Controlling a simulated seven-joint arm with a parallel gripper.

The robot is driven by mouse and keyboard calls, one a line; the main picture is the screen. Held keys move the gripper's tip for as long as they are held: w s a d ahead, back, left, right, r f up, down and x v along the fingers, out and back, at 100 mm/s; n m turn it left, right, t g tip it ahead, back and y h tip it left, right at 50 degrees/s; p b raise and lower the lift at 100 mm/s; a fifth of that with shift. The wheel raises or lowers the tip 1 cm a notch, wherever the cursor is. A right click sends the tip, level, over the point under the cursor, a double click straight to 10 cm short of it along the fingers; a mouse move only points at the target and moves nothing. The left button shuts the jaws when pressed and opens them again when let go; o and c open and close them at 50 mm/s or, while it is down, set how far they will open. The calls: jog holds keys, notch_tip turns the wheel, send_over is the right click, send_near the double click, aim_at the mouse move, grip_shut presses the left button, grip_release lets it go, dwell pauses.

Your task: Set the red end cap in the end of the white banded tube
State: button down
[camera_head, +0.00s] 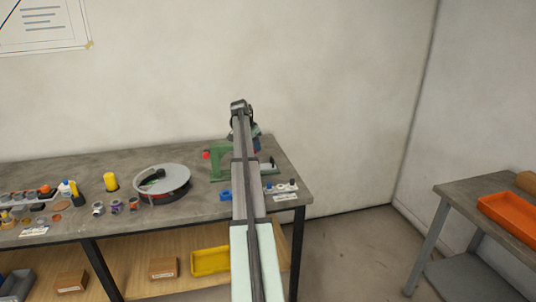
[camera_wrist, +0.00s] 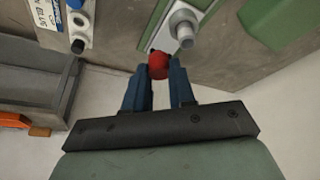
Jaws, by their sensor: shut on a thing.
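The red end cap (camera_wrist: 158,65) sits between the blue fingertips of my gripper (camera_wrist: 159,72) in the wrist view, and the jaws are shut on it. A pale cylinder (camera_wrist: 184,29), likely the white banded tube, stands on a light plate just beyond the cap and slightly right. A small gap shows between cap and cylinder; no bands can be made out. In the head view my gripper (camera_head: 256,146) is at the green jig (camera_head: 218,167), mostly behind my arm.
A white holder (camera_wrist: 50,22) with small parts lies left of the plate, near the bench edge. A green jig part (camera_wrist: 275,20) is at upper right. In the head view a round grey turntable (camera_head: 163,180) stands left of the jig. An orange tray (camera_head: 508,212) is on the right bench.

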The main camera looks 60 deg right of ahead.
jog(key=shift+m, duration=0.6)
jog(key=w+d, duration=0.2)
jog(key=d, duration=0.1)
jog(key=w+d, duration=0.1)
jog(key=shift+w+d+r, duration=0.3)
jog(key=shift+r, duration=0.05)
jog(key=shift+f, duration=2.4)
jog(key=shift+f, duration=0.65)
jog(key=c, duration=0.7)
grip_release()
jog(key=shift+r, duration=0.15)
jog(key=shift+r, duration=0.6)
jog(key=shift+r, duration=0.1)
